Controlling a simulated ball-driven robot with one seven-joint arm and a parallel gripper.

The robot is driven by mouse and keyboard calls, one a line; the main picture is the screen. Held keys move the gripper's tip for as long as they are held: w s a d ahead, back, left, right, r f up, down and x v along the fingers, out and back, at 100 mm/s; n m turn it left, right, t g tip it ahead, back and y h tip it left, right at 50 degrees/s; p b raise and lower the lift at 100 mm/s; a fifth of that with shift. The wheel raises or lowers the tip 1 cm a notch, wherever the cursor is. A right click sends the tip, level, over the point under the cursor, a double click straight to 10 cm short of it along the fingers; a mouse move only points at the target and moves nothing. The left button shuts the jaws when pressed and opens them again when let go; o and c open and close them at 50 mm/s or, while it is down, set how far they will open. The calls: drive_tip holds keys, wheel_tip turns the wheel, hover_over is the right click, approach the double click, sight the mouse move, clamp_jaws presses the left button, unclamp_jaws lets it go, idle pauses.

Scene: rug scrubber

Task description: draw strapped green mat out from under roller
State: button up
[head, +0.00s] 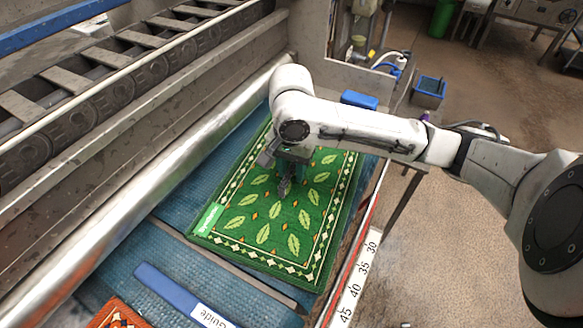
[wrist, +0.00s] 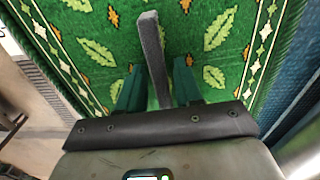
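The green mat (head: 262,225) has yellow-green leaves, orange diamonds and a checkered border. It lies flat on the blue ribbed bed, and it also fills much of the wrist view (wrist: 212,75). The silver roller (head: 148,205) runs diagonally to its left, with blue bed showing between them lower down; my arm hides the mat's far end. A dark grey strap (head: 284,187) stands up from the mat. In the wrist view the strap (wrist: 153,50) rises between my teal fingers. My gripper (wrist: 157,75) is open around it, with gaps on both sides.
A blue guide bar (head: 175,295) and an orange mat (head: 115,315) lie at the lower left. A rail with a number scale (head: 355,275) edges the bed on the right. A blue box (head: 359,99) stands beyond the mat. Open floor lies to the right.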

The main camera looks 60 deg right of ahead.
sight(291, 169)
drive_tip(key=shift+o, duration=1.3)
wheel_tip(291, 169, up, 11)
drive_tip(key=p, duration=0.1)
drive_tip(key=shift+p, duration=0.35)
drive_tip(key=shift+f, duration=0.1)
